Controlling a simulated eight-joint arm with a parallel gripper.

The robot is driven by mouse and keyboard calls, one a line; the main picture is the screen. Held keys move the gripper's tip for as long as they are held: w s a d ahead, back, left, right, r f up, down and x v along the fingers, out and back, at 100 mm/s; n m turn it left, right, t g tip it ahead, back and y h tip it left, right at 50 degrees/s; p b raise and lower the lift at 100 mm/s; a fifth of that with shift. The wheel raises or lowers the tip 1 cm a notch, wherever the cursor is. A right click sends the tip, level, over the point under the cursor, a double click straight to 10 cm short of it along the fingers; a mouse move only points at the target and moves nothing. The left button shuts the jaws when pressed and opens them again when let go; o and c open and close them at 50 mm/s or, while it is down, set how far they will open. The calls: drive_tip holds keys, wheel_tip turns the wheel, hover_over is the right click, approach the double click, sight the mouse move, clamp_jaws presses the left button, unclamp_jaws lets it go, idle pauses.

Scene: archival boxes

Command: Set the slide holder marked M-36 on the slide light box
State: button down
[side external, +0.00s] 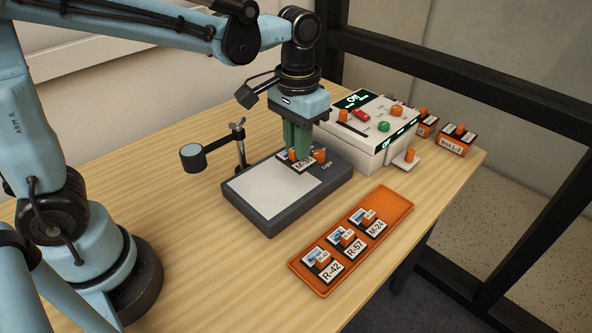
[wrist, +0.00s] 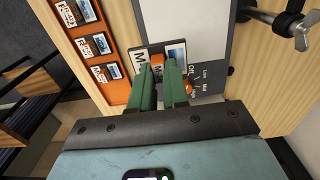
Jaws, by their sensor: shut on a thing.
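My gripper (side external: 296,151), with green fingers, points down over the far right end of the slide light box (side external: 236,222). It is shut on the orange knob of a slide holder, which also shows in the wrist view (wrist: 176,52). The holder's label is partly hidden by the fingers; in the wrist view only an M can be read. The holder is over the dark frame near the controls, at the edge of the white panel (side external: 272,188). I cannot tell whether it touches the box.
An orange tray (side external: 399,199) in front holds slide holders R-42, R-57 and M-24. A white control box (side external: 378,149) with knobs stands behind. A magnifier on an arm (side external: 192,157) stands beside the light box. Small boxes (side external: 455,142) sit at the far right table edge.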

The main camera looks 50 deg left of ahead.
sight(281, 154)
drive_tip(key=shift+s+a+f, duration=0.1)
drive_tip(key=shift+s+a, duration=0.25)
drive_tip(key=shift+a, duration=0.3)
drive_tip(key=shift+s+a+f, duration=0.1)
drive_tip(key=shift+s+a, duration=0.25)
drive_tip(key=shift+a, duration=0.25)
drive_tip(key=shift+s+a+f, duration=0.1)
drive_tip(key=shift+a+f, duration=0.05)
drive_tip(key=shift+f, duration=1.3)
drive_tip(key=shift+f, duration=0.1)
drive_tip(key=shift+f, duration=0.8)
drive_tip(key=shift+f, duration=0.2)
drive_tip(key=shift+f, duration=0.6)
drive_tip(key=shift+f, duration=0.15)
drive_tip(key=shift+f, duration=0.2)
